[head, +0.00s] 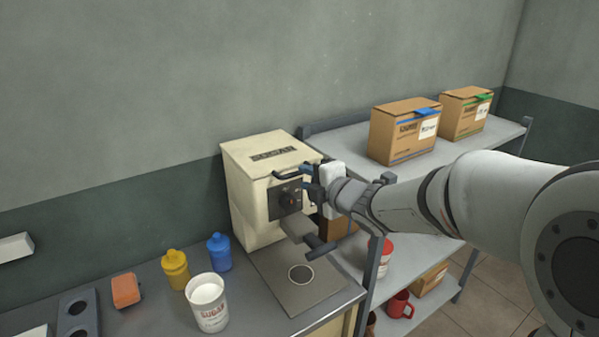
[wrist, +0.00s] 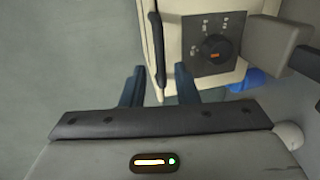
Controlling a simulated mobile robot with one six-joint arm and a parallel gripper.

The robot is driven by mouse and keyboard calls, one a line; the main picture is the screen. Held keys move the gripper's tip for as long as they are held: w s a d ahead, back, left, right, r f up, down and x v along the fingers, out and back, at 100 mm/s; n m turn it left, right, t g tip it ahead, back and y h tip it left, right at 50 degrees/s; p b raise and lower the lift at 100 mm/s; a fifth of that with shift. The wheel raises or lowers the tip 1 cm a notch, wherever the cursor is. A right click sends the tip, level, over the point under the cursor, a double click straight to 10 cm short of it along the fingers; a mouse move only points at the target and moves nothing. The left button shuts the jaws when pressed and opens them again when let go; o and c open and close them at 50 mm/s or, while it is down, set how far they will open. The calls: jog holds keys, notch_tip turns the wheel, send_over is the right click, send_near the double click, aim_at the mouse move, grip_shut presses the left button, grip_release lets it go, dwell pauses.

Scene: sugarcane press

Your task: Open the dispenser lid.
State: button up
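The cream dispenser (head: 253,200) stands at the back of the counter. Its lid (head: 268,156), lettered "SUGAR", looks closed, with a dark bar handle (head: 298,172) at its front edge. My gripper (head: 308,180) is at the right end of this handle. In the wrist view, the two blue-grey fingers of my gripper (wrist: 160,85) are apart, and the handle (wrist: 154,45) runs down between them in the picture. I see no finger pressed on it, and cannot tell how deep it sits. My gripper hides part of the dispenser's front in the head view.
A control panel with a knob (head: 288,200) sits below the handle, and a dark lever (head: 318,248) sticks out lower down. A white sugar tub (head: 210,312), yellow bottle (head: 176,270) and blue bottle (head: 219,252) stand to the left. A shelf with boxes (head: 404,132) is at right.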

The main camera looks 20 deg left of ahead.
aim_at(298, 174)
jog(key=shift+p+x, duration=0.35)
jog(key=shift+x, duration=2.35)
jog(key=shift+d, duration=0.1)
jog(key=shift+c, duration=0.5)
grip_shut()
